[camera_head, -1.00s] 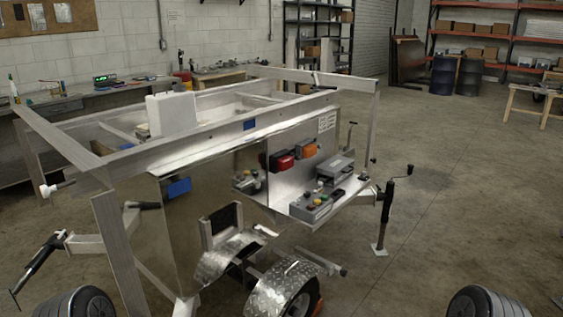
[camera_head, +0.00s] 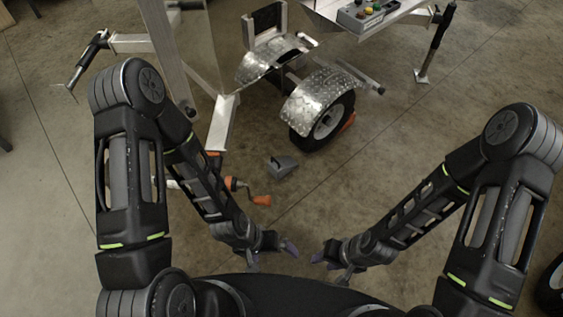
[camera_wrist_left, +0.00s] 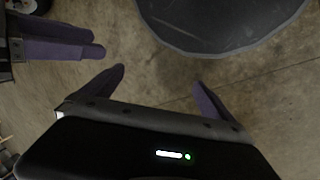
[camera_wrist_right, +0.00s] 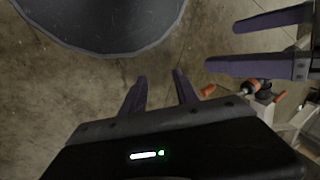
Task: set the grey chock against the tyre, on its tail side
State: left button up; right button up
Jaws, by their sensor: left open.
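The grey chock (camera_head: 282,166) lies on the floor in the head view, apart from the tyre (camera_head: 328,124), to its lower left. The tyre sits under a tread-plate fender (camera_head: 320,92) of the trailer. An orange thing, perhaps another chock (camera_head: 349,121), is at the tyre's right side. My left gripper (camera_head: 291,248) is in front of my body, below the chock in the picture; its fingers are spread and empty in the left wrist view (camera_wrist_left: 160,85). My right gripper (camera_head: 319,257) faces it; its fingers are apart, less widely, and empty in the right wrist view (camera_wrist_right: 160,88).
A crank with an orange grip (camera_head: 261,200) is left of and below the chock. The trailer's frame leg (camera_head: 222,124) stands left of the chock. A jack leg (camera_head: 421,75) is at upper right. The floor between chock and tyre looks clear.

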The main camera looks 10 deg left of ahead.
aim_at(278, 167)
jog(key=u, duration=0.5)
jog(key=i+l+u, duration=0.1)
jog(key=u, duration=0.4)
jog(key=l+u, duration=0.15)
jog(key=u, duration=0.35)
jog(key=i+l+u, duration=0.1)
jog(key=u, duration=0.4)
jog(key=l+u, duration=0.15)
jog(key=u, duration=0.35)
jog(key=l+u, duration=0.1)
jog(key=u, duration=0.4)
jog(key=k+l+u, duration=0.15)
jog(key=l+u, duration=0.2)
jog(key=l, duration=0.15)
jog(key=k+l+u, duration=0.25)
jog(key=l+u, duration=0.15)
jog(key=k+l+u, duration=0.35)
jog(key=l, duration=0.15)
jog(key=k+l+u, duration=0.35)
jog(key=k+l, duration=0.7)
jog(key=k, duration=0.25)
jog(key=l+u, duration=0.05)
